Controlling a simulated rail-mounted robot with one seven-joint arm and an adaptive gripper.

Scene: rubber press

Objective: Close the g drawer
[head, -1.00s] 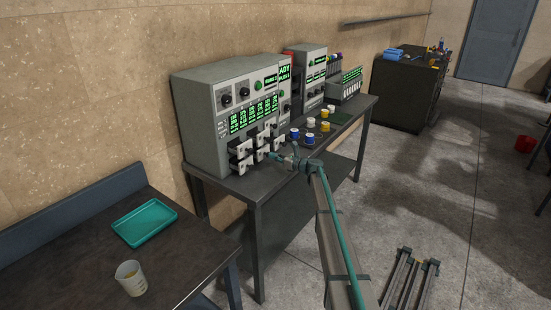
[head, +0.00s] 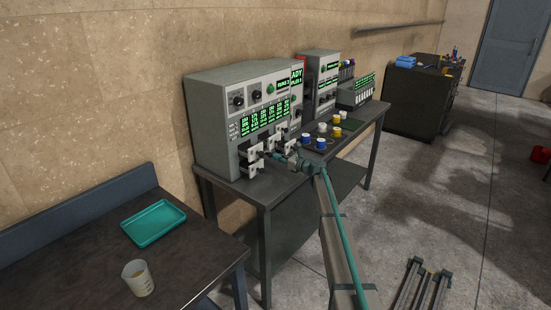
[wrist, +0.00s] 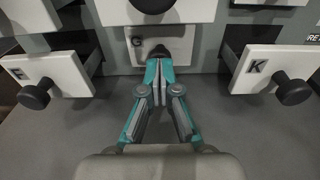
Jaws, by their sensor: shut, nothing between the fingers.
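The g drawer (wrist: 172,50) is a white front marked G, in the upper middle of the wrist view. It sits farther back than the F and K drawers beside it. My gripper (wrist: 160,66) is shut and empty, with teal fingertips in front of the g drawer's dark knob, which they partly hide. I cannot tell whether they touch it. In the head view my gripper (head: 279,154) is at the lower front of the grey press machine (head: 212,120), among its small drawers; the G label is too small to read there.
The F drawer (wrist: 60,72) at left and the K drawer (wrist: 262,66) at right stick out with dark knobs, close beside my gripper. Another white drawer (wrist: 185,10) juts out above. Coloured cups (head: 320,143) stand on the bench to the right.

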